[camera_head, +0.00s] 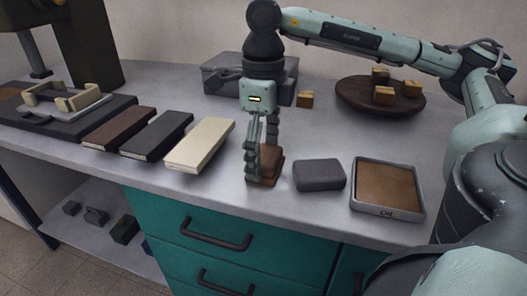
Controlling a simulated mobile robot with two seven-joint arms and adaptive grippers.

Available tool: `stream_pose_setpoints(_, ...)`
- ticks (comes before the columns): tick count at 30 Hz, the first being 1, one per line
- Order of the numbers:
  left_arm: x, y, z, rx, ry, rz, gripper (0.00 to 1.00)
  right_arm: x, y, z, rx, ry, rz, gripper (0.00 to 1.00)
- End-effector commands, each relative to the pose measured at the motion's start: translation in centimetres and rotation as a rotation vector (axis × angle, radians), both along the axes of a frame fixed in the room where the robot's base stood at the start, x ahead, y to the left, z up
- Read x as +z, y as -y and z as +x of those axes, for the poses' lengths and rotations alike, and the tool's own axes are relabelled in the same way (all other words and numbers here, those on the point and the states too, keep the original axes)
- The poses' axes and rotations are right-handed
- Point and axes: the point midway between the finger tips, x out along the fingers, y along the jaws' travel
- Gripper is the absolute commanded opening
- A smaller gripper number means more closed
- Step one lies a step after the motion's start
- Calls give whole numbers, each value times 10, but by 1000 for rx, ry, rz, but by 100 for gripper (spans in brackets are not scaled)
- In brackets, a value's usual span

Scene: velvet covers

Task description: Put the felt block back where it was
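My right gripper (262,163) points straight down at the front middle of the bench. Its fingers are on either side of a small brown block (270,165), which looks to be on or just above the bench top. I cannot tell whether the fingers press on it. A dark grey rounded block (320,175) lies just to the right, apart from the gripper. The view does not settle which of these two is the felt block. My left gripper is not in view.
Brown (119,129), black (156,136) and cream (200,145) slabs lie to the left. An oil tray (418,205) is at the right. A grey box (222,77) and a round board (350,98) with small wooden cubes stand behind.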

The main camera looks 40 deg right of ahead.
Motion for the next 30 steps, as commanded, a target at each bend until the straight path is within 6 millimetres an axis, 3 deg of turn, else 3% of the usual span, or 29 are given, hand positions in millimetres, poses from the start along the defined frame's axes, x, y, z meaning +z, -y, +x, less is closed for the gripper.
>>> stream_pose_setpoints(11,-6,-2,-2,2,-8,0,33,7,0,1,0,2,0,85)
stream_pose_setpoints(17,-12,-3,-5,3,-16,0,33,46,-1,2,3,5,1,85)
stream_pose_setpoints(22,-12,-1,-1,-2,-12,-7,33,93,0,1,2,4,1,85)
stream_pose_setpoints(24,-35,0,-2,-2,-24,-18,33,109,0,1,2,4,1,85)
stream_pose_setpoints(30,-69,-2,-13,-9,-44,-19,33,119,0,0,1,0,0,85)
